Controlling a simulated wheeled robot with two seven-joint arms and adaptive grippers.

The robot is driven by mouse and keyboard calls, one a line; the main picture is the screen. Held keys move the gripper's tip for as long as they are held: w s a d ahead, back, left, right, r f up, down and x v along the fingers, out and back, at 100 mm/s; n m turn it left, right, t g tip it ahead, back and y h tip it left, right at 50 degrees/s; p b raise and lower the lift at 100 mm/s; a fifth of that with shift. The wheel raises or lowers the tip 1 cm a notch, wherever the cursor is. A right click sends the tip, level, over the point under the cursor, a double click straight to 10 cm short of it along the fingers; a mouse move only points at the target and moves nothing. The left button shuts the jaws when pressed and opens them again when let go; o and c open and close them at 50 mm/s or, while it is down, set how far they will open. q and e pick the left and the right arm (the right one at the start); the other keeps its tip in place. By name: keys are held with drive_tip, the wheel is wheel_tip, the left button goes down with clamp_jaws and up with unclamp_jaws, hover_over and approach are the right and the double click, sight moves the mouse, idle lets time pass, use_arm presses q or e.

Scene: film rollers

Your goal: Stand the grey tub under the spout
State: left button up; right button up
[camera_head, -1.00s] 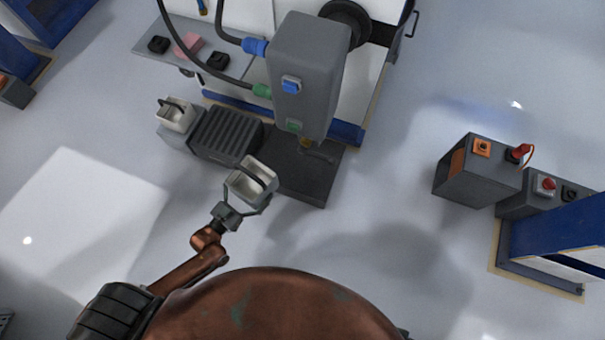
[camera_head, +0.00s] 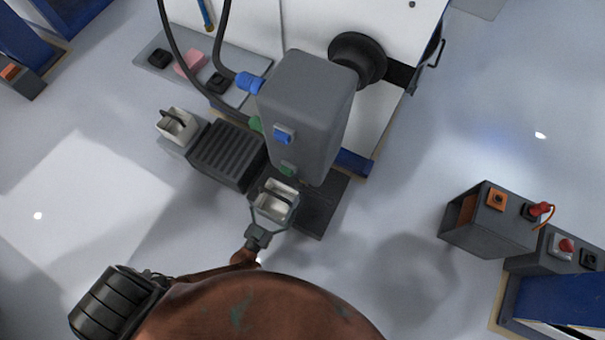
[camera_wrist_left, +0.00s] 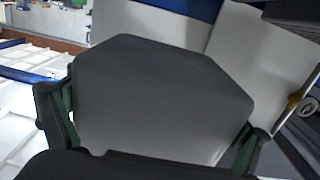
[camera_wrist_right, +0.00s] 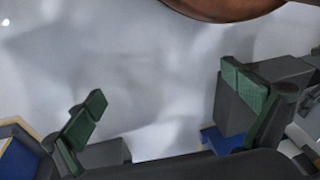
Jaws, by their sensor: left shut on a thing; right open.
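My left gripper (camera_head: 273,210) is shut on the grey tub (camera_head: 275,192), a small open box with a pale inside and a dark bar across it. In the head view the tub is over the left part of the dark base plate (camera_head: 322,208), close to the grey machine head (camera_head: 305,110). In the left wrist view the tub's grey wall (camera_wrist_left: 150,100) fills the middle between the fingers. The spout is hidden under the machine head in the head view. My right gripper (camera_wrist_right: 170,112) is open and empty, seen only in its wrist view.
A ribbed dark block (camera_head: 228,153) stands just left of the base plate. A second pale tub (camera_head: 177,125) stands on a grey block beyond it. A shelf (camera_head: 160,75) holds small black and pink pieces.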

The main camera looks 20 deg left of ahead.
sight(302, 205)
use_arm(q)
drive_tip(key=w+d+f+b, duration=0.1)
drive_tip(key=w+d+f, duration=0.1)
drive_tip(key=w+d+f+b, duration=0.2)
drive_tip(key=shift+w+d+f, duration=0.15)
drive_tip(key=shift+d, duration=0.1)
drive_tip(key=w+f+b, duration=0.1)
drive_tip(key=d+f+b, duration=0.1)
drive_tip(key=shift+w+d+f+b, duration=0.3)
drive_tip(key=shift+w+b, duration=0.05)
drive_tip(key=shift+b, duration=0.05)
drive_tip(key=shift+w+d+f+b, duration=0.4)
drive_tip(key=shift+w+f+b, duration=0.1)
drive_tip(key=shift+f, duration=0.05)
wheel_tip(302, 205, down, 2)
drive_tip(key=shift+f+b, duration=0.25)
drive_tip(key=shift+b, duration=0.85)
drive_tip(key=shift+f+b, duration=0.35)
drive_tip(key=shift+b, duration=0.05)
use_arm(e)
drive_tip(key=w+a+f+t, duration=0.1)
drive_tip(key=w+f+t, duration=0.1)
drive_tip(key=f, duration=0.5)
drive_tip(key=w+a+f+t+y, duration=0.1)
drive_tip(key=w+f+t, duration=0.1)
drive_tip(key=f+t, duration=0.3)
wheel_tip(302, 205, down, 2)
drive_tip(key=shift+f+n, duration=0.1)
drive_tip(key=shift+n, duration=0.2)
